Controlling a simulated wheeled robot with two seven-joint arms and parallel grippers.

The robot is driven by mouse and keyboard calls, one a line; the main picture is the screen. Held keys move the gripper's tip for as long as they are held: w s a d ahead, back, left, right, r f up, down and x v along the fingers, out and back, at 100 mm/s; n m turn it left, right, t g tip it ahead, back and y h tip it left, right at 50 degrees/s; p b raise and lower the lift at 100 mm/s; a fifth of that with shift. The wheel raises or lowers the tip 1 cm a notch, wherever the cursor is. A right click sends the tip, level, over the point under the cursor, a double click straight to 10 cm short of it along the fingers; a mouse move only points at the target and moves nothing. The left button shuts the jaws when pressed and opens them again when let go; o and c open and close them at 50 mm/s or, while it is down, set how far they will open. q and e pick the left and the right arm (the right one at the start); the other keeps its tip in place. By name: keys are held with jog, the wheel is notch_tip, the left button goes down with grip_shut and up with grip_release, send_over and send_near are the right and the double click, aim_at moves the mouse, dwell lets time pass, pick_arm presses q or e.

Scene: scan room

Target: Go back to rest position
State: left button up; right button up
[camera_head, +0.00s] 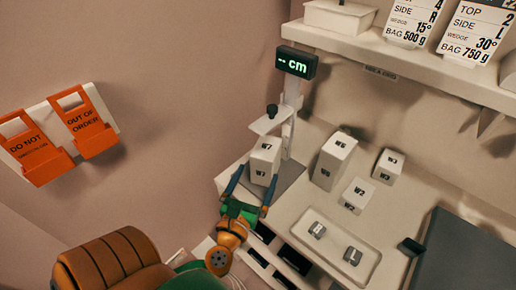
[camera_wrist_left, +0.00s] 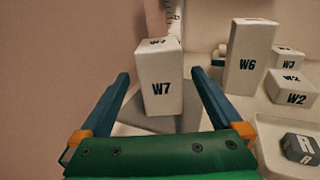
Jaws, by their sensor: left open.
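My left gripper (camera_head: 248,190) is open, with its two blue fingers on either side of the white block W7 (camera_head: 264,162). The block stands upright on the grey base of the measuring stand (camera_head: 290,110), whose display reads "-- cm". In the left wrist view, W7 (camera_wrist_left: 159,88) stands beyond and between the fingertips (camera_wrist_left: 160,78), with a gap on each side. My right gripper is in neither view.
White blocks W6 (camera_head: 333,162), W2 (camera_head: 357,196) and W3 (camera_head: 388,167) stand to the right. A tray (camera_head: 330,249) holds two grey pieces. A shelf (camera_head: 420,65) overhangs the back. Orange tags (camera_head: 86,122) hang on the left wall.

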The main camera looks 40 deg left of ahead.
pick_arm(q)
jog(key=shift+a, duration=0.1)
jog(key=a+n+g+y, duration=0.1)
jog(key=n, duration=0.2)
jog(key=s+a+f+n+g, duration=0.1)
jog(key=n, duration=0.2)
jog(key=s+a+n+g+y, duration=0.1)
jog(key=n, duration=0.2)
jog(key=shift+f+y, duration=0.3)
jog(key=shift+f, duration=0.1)
jog(key=s+f+n+g, duration=0.1)
jog(key=n, duration=0.2)
jog(key=s+f+n+g, duration=0.2)
jog(key=n, duration=0.2)
jog(key=s+f+n+g+h, duration=0.1)
jog(key=f+n+g, duration=0.1)
jog(key=n, duration=0.2)
jog(key=shift+s+d+f, duration=0.1)
jog(key=shift+s+f, duration=0.1)
jog(key=shift+f, duration=0.05)
jog(key=s+d+f+n+g+h, duration=0.45)
jog(key=s+d+n+h, duration=0.3)
jog(key=d+n, duration=0.3)
jog(key=s+d+f+g, duration=0.1)
jog(key=s+f+g, duration=0.2)
jog(key=f, duration=1.5)
jog(key=s+a+f, duration=0.2)
jog(key=s+f, duration=0.7)
jog(key=s, duration=0.2)
jog(key=shift+s+g, duration=0.35)
